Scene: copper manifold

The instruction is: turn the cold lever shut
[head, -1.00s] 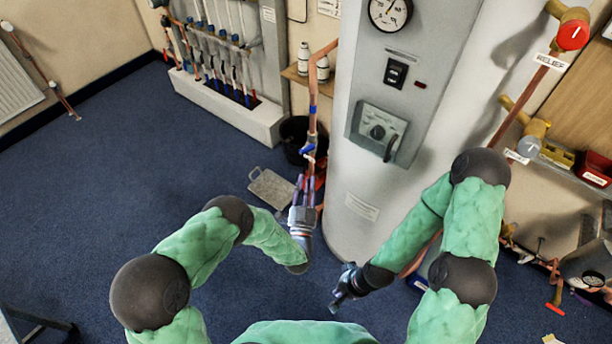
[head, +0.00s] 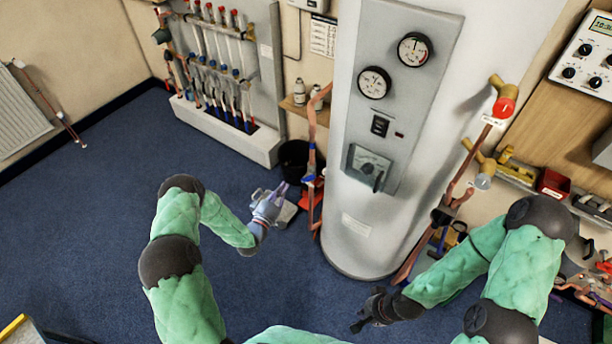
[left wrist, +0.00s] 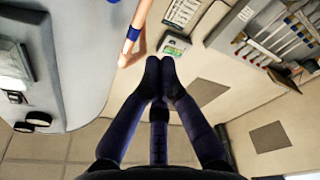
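A small blue part (head: 309,178), perhaps the cold lever, shows on the copper pipe (head: 312,135) left of the white cylinder. It is too small to tell which way it points. My left gripper (head: 276,190) is in the air just left of that pipe, apart from it. In the left wrist view its two fingers (left wrist: 160,66) come together at the tips with nothing visible between them. A copper pipe with a blue band (left wrist: 133,33) passes beyond the fingertips there. My right gripper (head: 362,322) hangs low in front of the cylinder; its fingers are too dark to read.
The white cylinder (head: 350,245) with gauges stands right of the pipe. A black bucket (head: 293,158) and a red object (head: 305,195) are on the floor by the pipe. A pipe manifold (head: 222,65) is on the back wall. The blue carpet at left is clear.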

